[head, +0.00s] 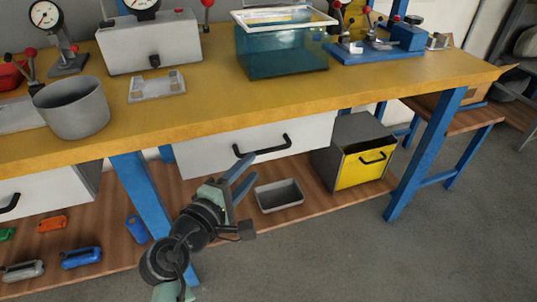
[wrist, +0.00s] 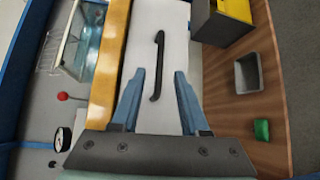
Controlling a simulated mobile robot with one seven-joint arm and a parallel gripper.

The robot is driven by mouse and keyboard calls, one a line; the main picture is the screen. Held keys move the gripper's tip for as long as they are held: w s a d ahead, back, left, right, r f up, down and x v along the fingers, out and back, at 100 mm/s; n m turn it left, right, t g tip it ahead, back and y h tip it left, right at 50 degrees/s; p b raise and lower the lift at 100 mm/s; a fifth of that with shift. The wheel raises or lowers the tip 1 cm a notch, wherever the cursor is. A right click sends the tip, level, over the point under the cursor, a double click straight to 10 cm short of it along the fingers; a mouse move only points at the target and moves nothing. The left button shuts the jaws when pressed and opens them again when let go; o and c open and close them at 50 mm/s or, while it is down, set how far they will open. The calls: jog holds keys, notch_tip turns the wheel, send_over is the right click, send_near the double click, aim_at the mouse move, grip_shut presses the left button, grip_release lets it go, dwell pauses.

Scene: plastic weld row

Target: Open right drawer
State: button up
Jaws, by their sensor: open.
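The right drawer (head: 215,152) has a white front under the yellow bench top and looks closed. Its black bar handle (head: 262,147) is near the middle of the front. My gripper (head: 246,171) is open and empty, in front of and slightly below the handle in the head view. In the wrist view my gripper (wrist: 159,75) has its two blue fingers apart, facing the white drawer front (wrist: 172,20). The handle (wrist: 158,68) shows between the fingertips, apart from both; the remaining gap in depth is hard to tell.
A blue bench leg (head: 143,190) stands left of the drawer. A grey box with a yellow front (head: 362,168) and a grey tray (head: 279,196) are on the lower wooden shelf. Another white drawer (head: 45,190) is at far left. The floor (head: 350,255) in front is clear.

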aim_at(265, 153)
jog(key=b+x, duration=0.2)
jog(key=x, duration=0.6)
jog(key=shift+w, duration=0.2)
grip_shut()
dwell(1.1)
